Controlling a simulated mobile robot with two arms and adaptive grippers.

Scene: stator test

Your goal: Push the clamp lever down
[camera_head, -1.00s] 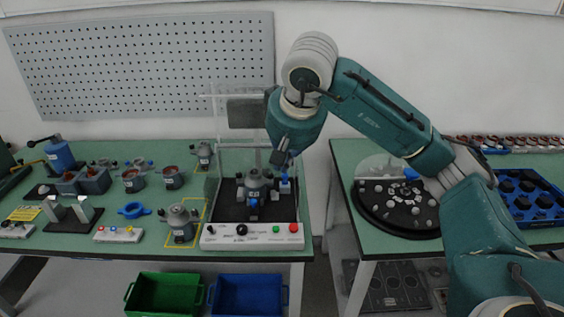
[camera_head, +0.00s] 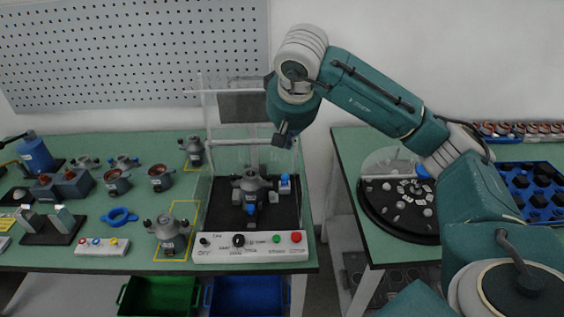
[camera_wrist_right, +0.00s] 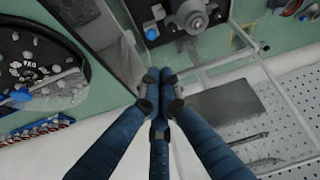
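The test station (camera_head: 250,255) stands at the right end of the left table, with a grey stator (camera_head: 249,186) on its black bed. A small blue-topped part (camera_head: 284,185), which looks like the clamp lever, stands just right of the stator. In the right wrist view the blue part (camera_wrist_right: 152,34) shows beside the stator (camera_wrist_right: 190,18). My right gripper (camera_head: 283,138) hangs above the blue part, apart from it. In the wrist view its fingertips (camera_wrist_right: 160,76) are together with nothing between them. My left gripper is not in view.
A clear panel and frame (camera_head: 213,105) rise behind the bed. The front panel carries a black knob (camera_head: 238,240) and a red button (camera_head: 296,237). Another stator (camera_head: 168,232) stands to its left. A round black turntable (camera_head: 405,225) sits on the right table, across a gap.

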